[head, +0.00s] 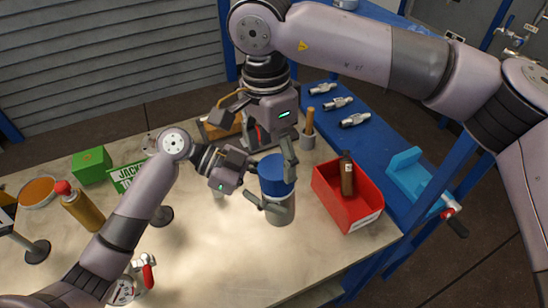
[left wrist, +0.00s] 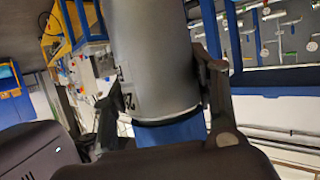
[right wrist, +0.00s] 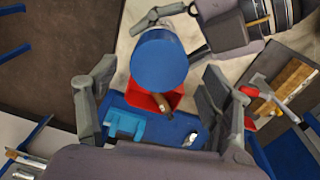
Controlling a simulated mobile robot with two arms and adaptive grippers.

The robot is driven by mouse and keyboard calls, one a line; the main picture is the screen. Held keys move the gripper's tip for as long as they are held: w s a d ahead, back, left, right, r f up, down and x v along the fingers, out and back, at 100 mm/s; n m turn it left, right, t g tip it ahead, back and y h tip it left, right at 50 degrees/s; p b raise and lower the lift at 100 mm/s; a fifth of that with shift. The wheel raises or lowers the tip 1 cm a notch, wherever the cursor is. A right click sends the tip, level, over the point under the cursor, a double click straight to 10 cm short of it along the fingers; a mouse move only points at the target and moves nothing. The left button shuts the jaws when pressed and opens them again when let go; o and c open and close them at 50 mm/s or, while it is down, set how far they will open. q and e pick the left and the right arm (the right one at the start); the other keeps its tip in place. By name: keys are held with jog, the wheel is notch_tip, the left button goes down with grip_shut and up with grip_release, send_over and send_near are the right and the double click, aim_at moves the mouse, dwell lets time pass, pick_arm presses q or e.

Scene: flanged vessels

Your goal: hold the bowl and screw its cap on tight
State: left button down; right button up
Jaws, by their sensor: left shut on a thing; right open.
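The bowl is a grey cylindrical vessel (head: 280,214) standing upright at the table's front right. Its blue cap (head: 274,174) sits on top; how tightly it is seated cannot be seen. My left gripper (head: 262,190) is shut around the vessel's side below the cap. In the left wrist view the grey body (left wrist: 155,65) is between its fingers, with the blue cap (left wrist: 172,132) at the bottom. My right gripper (head: 274,150) is open above the cap, pointing down. In the right wrist view the cap (right wrist: 159,60) shows between and beyond its spread fingers.
A red bin (head: 345,205) holding a brown bottle (head: 347,175) stands close on the right. A blue holder (head: 410,172) and metal fittings (head: 338,103) lie on the blue surface. A green box (head: 91,165) and an orange bottle (head: 82,208) stand left.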

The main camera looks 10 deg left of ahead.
aim_at(276, 166)
jog(key=n, duration=0.5)
jog(key=shift+r, duration=0.25)
jog(key=n, duration=0.6)
jog(key=shift+w+r+n, duration=0.1)
jog(key=shift+r+n, duration=0.2)
jog(key=shift+r, duration=0.1)
jog(key=n, duration=0.4)
jog(key=shift+r, duration=0.2)
jog(key=n, duration=0.5)
jog(key=shift+r+n, duration=0.35)
jog(key=shift+n, duration=0.05)
jog(key=f, duration=0.8)
jog(key=shift+d, duration=0.25)
